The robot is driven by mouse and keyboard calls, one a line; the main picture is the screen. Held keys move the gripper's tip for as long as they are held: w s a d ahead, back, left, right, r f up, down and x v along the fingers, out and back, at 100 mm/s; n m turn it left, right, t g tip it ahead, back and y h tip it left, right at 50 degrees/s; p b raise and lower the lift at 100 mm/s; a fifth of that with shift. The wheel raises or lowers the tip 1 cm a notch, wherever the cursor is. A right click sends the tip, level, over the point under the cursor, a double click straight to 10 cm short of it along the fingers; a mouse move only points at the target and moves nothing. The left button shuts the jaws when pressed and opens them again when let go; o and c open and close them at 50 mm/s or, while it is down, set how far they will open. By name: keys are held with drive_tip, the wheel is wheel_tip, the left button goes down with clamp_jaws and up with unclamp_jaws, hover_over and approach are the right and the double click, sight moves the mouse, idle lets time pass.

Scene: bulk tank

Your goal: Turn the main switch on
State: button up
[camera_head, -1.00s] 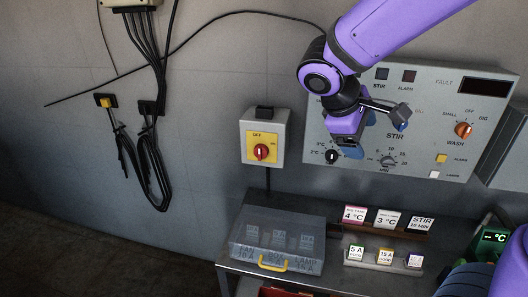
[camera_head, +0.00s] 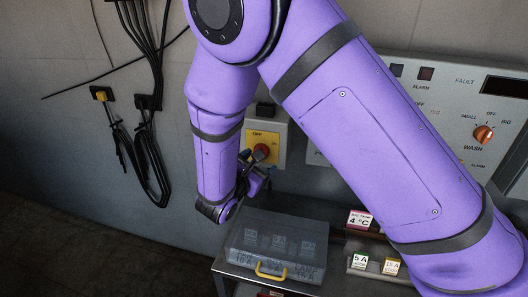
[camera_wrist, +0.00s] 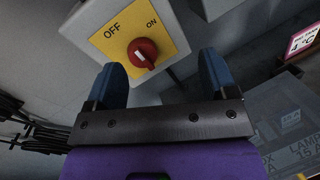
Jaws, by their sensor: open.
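The main switch is a grey box with a yellow plate (camera_wrist: 118,47) marked OFF and ON, and a round red knob (camera_wrist: 143,53) with a white mark. I cannot tell for sure which label the mark points to. My gripper (camera_wrist: 161,62) is open and empty. In the wrist view its two blue fingers stand apart, with the knob ahead between their tips, nearer the left finger. The fingers look short of the knob.
A grey control panel (camera_head: 500,115) is on the wall at right, partly behind my arm. Below the switch, a clear-lidded case (camera_head: 270,240) with a yellow handle stands on a bench, beside small labelled cards (camera_head: 359,221). Black cables (camera_head: 150,150) hang at left.

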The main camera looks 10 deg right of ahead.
drive_tip(key=a+f+n+t+y, duration=0.2)
drive_tip(key=a+f+n, duration=0.1)
drive_tip(key=a+f, duration=0.1)
drive_tip(key=x, duration=1.1)
drive_tip(key=shift+w+r, duration=0.1)
drive_tip(key=shift+w, duration=0.05)
drive_tip(key=c, duration=0.9)
